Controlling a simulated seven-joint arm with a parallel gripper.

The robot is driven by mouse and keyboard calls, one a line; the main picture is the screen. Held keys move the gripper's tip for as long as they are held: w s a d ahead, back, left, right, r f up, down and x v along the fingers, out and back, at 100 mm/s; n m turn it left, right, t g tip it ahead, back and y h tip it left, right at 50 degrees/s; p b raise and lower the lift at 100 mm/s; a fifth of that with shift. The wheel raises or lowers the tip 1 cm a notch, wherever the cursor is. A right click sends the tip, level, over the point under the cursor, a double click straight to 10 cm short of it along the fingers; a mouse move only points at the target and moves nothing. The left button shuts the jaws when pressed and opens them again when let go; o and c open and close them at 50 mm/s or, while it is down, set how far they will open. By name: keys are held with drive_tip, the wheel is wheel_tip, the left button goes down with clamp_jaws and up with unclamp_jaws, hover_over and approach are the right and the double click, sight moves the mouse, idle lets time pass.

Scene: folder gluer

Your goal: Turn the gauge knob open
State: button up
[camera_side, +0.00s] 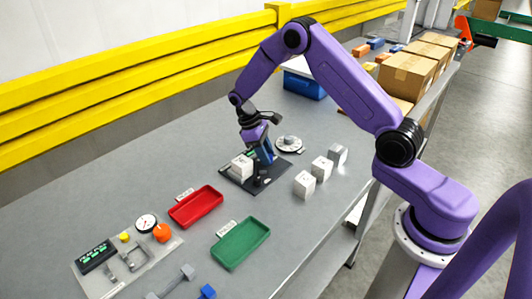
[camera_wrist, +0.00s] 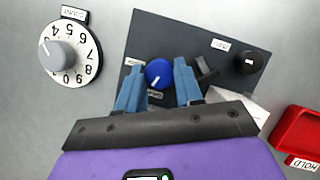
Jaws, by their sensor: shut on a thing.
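A round blue knob (camera_wrist: 158,73) with a white pointer line stands on a dark panel (camera_wrist: 140,30) in the wrist view. A small label beside it is partly hidden, so I cannot read whether it says gauge. My gripper (camera_wrist: 157,72) has its two blue fingers on either side of the knob and is shut on it. The pointer line slants toward the lower left. In the side view my gripper (camera_side: 264,158) reaches down to the dark panel (camera_side: 284,166), and the knob is hidden behind the fingers.
A black knob (camera_wrist: 250,62) and a white block (camera_side: 242,166) are on the panel. A numbered count dial (camera_side: 289,144) is beyond it. White and grey blocks (camera_side: 305,184) stand to the right. A red tray (camera_side: 196,206) and a green tray (camera_side: 240,243) lie nearer the camera.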

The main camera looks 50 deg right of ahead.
drive_tip(key=shift+a+n+t+h, duration=0.1)
drive_tip(key=shift+n+t+h, duration=0.45)
drive_tip(key=shift+n, duration=1.35)
drive_tip(key=o, duration=1)
drive_tip(key=v, duration=1.7)
drive_tip(key=shift+a+r, duration=0.1)
drive_tip(key=shift+r, duration=0.05)
